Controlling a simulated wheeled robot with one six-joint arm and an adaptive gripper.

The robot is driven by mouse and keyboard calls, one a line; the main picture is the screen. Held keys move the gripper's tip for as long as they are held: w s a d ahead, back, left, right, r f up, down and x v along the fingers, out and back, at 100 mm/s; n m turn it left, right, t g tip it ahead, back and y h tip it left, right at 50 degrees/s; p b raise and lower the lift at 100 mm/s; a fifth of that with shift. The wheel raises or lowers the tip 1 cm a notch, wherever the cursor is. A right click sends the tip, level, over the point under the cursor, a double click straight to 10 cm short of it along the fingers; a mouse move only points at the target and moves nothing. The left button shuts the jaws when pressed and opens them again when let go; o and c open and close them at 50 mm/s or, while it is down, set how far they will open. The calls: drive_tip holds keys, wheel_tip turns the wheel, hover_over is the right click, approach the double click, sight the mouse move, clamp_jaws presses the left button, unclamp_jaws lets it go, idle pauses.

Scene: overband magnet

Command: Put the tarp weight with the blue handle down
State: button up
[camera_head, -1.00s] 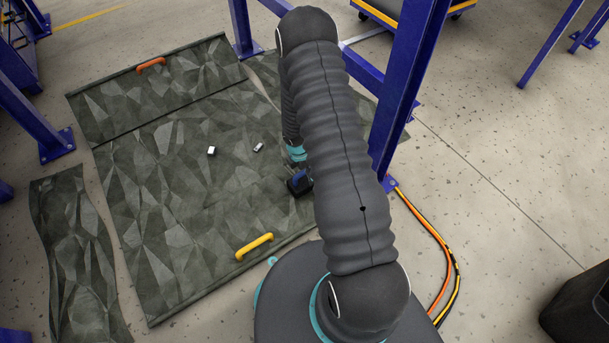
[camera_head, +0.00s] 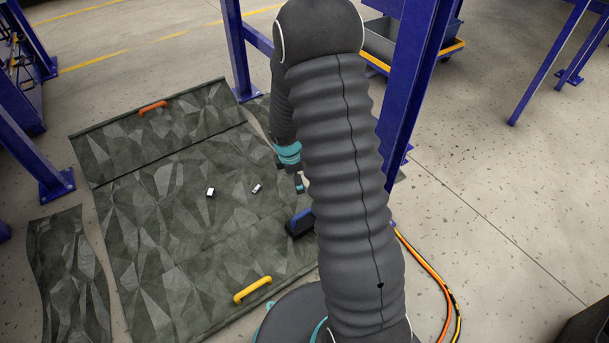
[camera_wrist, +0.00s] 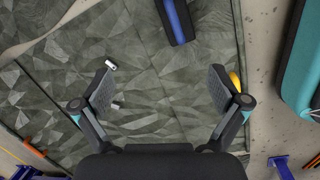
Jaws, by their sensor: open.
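The tarp weight with the blue handle (camera_head: 299,224) is a dark block lying on the right edge of the grey-green tarp (camera_head: 150,240), partly hidden behind my arm in the head view. In the wrist view the weight (camera_wrist: 173,20) shows at the top, with its blue bar along it, apart from the fingers. My gripper (camera_wrist: 160,88) is open with nothing between its fingertips. In the head view my gripper (camera_head: 299,184) is partly hidden by my arm and hangs above the tarp, beyond the weight.
A yellow handle (camera_head: 252,290) and an orange handle (camera_head: 152,107) lie at the tarp's near and far edges. Two small pale blocks (camera_head: 210,192) sit mid-tarp. A blue post (camera_head: 408,110) stands right of my arm. Orange and black cables (camera_head: 432,266) run along the floor.

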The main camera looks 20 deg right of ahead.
drive_tip(key=s+a+r+m+t, duration=0.25)
drive_tip(key=s+r+m, duration=0.45)
drive_tip(key=r, duration=0.7)
drive_tip(key=s+a+r+m+t, duration=0.1)
drive_tip(key=s+a+r+m, duration=0.25)
drive_tip(key=s+r, duration=0.75)
drive_tip(key=s+a+r+m+y, duration=0.1)
drive_tip(key=s+a+r+m, duration=0.1)
drive_tip(key=s+r+m, duration=0.3)
drive_tip(key=shift+s+a+r+t+y, duration=0.35)
drive_tip(key=shift+s+r+t+y, duration=0.1)
drive_tip(key=shift+s+r, duration=0.95)
drive_tip(key=shift+s+f+m, duration=0.15)
drive_tip(key=shift+m, duration=0.1)
